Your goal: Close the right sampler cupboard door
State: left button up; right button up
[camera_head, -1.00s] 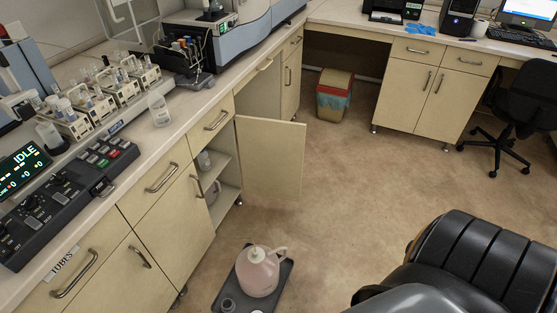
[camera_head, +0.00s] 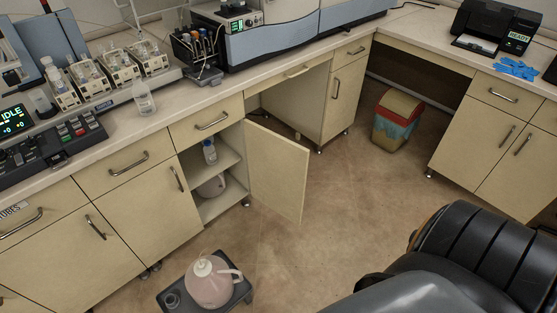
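The right sampler cupboard door (camera_head: 278,170) is a pale wooden panel standing open. It is hinged on the right side of its cupboard and swings out over the floor. The cupboard door to the left, with a bar handle, is shut. Neither of my grippers is in view. A black and grey part of my arm fills the lower right, far from the door.
A jug of pinkish liquid (camera_head: 207,284) stands on a dark floor tray (camera_head: 243,293) in front of the cupboards. A waste bin (camera_head: 395,120) stands at the back near the corner. The floor right of the open door is clear.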

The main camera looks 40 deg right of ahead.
aim_at(277, 166)
jog(key=l+u, duration=0.15)
jog(key=l, duration=0.45)
jog(key=i+l+u, duration=0.2)
jog(key=l, duration=0.4)
jog(key=k+l+u, duration=0.15)
jog(key=l, duration=0.4)
jog(key=l+u, duration=0.15)
jog(key=l, duration=0.45)
jog(key=k+l+u, duration=0.2)
jog(key=l, duration=0.4)
jog(key=l+u, duration=0.15)
jog(key=l, duration=0.4)
jog(key=l+u, duration=0.15)
jog(key=l, duration=1.4)
jog(key=k, duration=0.05)
